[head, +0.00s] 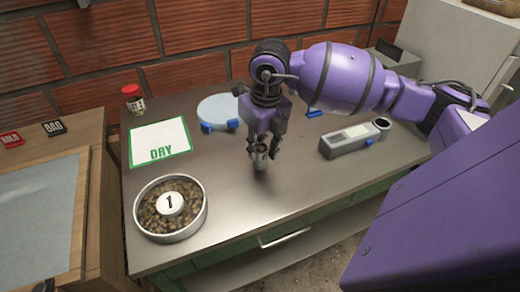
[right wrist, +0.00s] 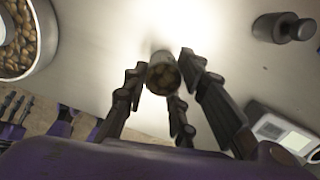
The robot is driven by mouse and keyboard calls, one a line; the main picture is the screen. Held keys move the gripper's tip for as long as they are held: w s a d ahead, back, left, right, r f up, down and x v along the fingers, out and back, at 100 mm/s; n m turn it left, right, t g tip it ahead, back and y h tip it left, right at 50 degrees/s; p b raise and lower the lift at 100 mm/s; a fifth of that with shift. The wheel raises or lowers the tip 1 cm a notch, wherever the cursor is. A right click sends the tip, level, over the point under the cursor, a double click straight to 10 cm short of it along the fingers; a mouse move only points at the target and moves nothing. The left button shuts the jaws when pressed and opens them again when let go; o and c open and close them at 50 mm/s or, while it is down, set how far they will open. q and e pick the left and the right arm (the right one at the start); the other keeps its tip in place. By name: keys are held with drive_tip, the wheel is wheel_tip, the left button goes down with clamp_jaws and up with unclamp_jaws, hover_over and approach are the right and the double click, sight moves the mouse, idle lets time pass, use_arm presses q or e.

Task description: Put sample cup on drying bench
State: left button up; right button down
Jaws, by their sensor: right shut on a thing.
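My right gripper (head: 264,143) points down over the middle of the metal-topped bench (head: 240,190). It is shut on a small sample cup (head: 261,162), which shows between the fingers. In the right wrist view the sample cup (right wrist: 163,75) has brown contents, and the fingers (right wrist: 160,85) close around it. I cannot tell whether its base touches the bench top. A white mat with a green border marked DRY (head: 160,143) lies on the bench to the left of the gripper, and its surface is empty.
A round pan of beans marked 1 (head: 152,220) stands at the bench's front left. A red-capped jar (head: 132,98) and a pale blue round dish (head: 217,111) stand behind. A grey meter (head: 354,139) lies right. A side table (head: 70,175) adjoins on the left.

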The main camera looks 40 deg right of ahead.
sight(264, 152)
drive_tip(key=shift+f, duration=0.65)
drive_tip(key=shift+f, duration=0.1)
drive_tip(key=c, duration=1.4)
unclamp_jaws()
drive_tip(key=shift+c, duration=0.2)
wheel_tip(264, 152, up, 12)
drive_tip(key=s, duration=0.1)
drive_tip(key=shift+s, duration=0.2)
drive_tip(key=shift+d, duration=0.1)
